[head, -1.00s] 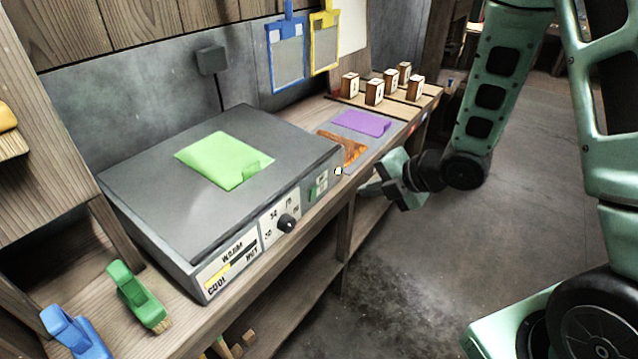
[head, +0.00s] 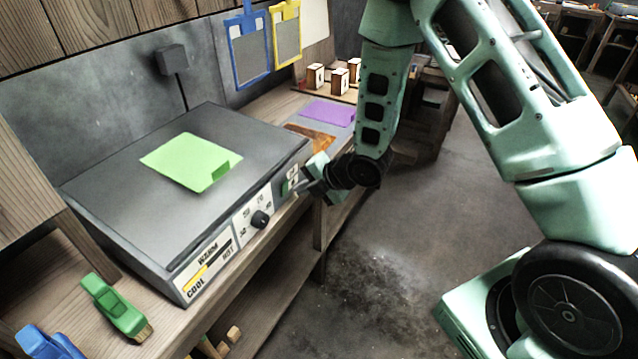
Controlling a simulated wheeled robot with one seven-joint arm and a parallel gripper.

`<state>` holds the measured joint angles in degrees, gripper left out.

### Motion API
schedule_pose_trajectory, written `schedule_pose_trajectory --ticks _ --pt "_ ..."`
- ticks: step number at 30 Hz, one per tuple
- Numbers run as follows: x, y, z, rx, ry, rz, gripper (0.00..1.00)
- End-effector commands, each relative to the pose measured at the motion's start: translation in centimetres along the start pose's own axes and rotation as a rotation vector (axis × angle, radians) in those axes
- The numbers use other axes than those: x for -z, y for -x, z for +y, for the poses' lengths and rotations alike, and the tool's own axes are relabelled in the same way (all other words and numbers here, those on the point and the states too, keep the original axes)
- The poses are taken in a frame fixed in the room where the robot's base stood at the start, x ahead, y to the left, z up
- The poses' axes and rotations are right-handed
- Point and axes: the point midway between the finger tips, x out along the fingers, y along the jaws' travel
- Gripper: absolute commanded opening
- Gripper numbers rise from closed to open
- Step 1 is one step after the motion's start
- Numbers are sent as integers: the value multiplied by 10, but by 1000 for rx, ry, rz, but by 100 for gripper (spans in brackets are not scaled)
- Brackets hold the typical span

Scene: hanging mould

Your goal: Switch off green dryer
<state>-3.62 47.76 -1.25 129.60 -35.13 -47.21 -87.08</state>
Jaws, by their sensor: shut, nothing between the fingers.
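The dryer (head: 115,195) is a flat grey box on the wooden bench, with a green sheet (head: 190,160) lying on its top. Its front panel has a black knob (head: 260,219), a cool-warm-hot gauge (head: 207,265) with a yellow bar, and a green switch (head: 286,188) at the right end. My gripper (head: 300,186) is shut and empty, right beside the switch at the front right corner. It partly covers the panel there. I cannot tell whether it touches the switch.
A green brush (head: 115,308) and a blue brush (head: 48,343) lie at the front left. A purple sheet (head: 328,113) and small wooden blocks (head: 338,78) sit behind at the right. Blue (head: 247,50) and yellow (head: 286,42) frames hang on the wall. Open floor lies right.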

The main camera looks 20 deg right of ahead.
Motion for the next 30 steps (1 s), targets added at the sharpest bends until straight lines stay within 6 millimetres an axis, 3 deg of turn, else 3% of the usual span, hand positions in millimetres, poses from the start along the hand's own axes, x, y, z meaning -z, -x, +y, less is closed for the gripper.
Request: schedule_pose_trajectory --ticks 6,30 --pt "1 -12 15 1 0 2 0" --pt "1 -17 23 3 -1 2 0"
